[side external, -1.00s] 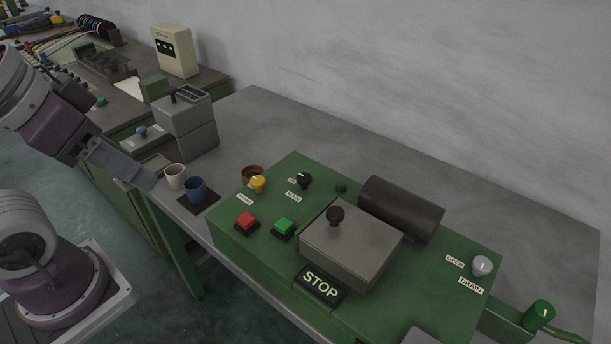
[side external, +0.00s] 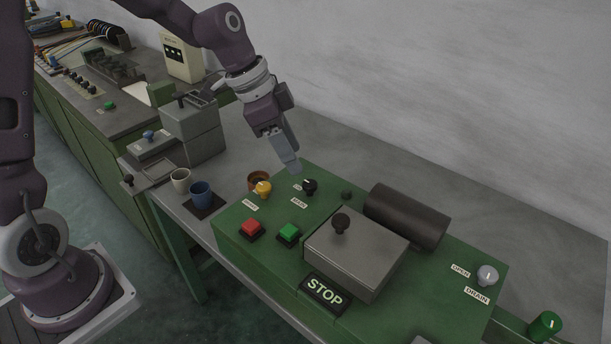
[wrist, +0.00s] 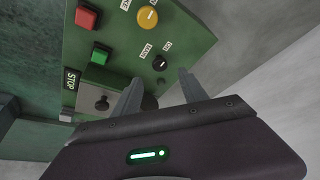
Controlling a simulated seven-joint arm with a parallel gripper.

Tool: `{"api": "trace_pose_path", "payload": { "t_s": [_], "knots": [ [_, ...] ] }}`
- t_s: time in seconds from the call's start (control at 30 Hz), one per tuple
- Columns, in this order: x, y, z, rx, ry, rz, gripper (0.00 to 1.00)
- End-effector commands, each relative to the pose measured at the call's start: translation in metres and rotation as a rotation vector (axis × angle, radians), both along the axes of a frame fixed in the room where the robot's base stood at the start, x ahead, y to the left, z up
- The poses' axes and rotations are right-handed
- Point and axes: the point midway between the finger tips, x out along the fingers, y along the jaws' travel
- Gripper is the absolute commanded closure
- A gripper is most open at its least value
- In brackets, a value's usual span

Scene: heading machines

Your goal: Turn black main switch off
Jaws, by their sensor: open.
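The black main switch (side external: 309,186) is a round knob on top of the green control box (side external: 275,212), beside a small white label. In the wrist view the black knob (wrist: 159,63) lies just beyond the fingertips, roughly centred between them. My gripper (side external: 296,171) is above the back left part of the box, just up and left of the knob. In the wrist view my gripper (wrist: 160,77) has its two fingers spread apart with nothing between them. The fingers appear clear of the knob.
A yellow knob (side external: 263,188) sits left of the black one. A red button (side external: 251,229) and a green button (side external: 289,233) are in front. A grey block (side external: 355,252) with a black knob and a dark cylinder (side external: 407,215) stand to the right.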

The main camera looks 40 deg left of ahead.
Motion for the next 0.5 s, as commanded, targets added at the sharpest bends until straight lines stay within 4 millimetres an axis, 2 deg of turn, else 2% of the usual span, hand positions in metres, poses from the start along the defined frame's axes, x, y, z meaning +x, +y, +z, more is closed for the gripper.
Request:
{"api": "trace_pose_path", "payload": {
  "t_s": [0.3,0.5],
  "knots": [
    [0.015,-0.015,-0.051,-0.005,0.005,-0.009,0.49],
    [0.020,-0.019,-0.067,-0.003,0.002,-0.008,0.49]
  ]
}}
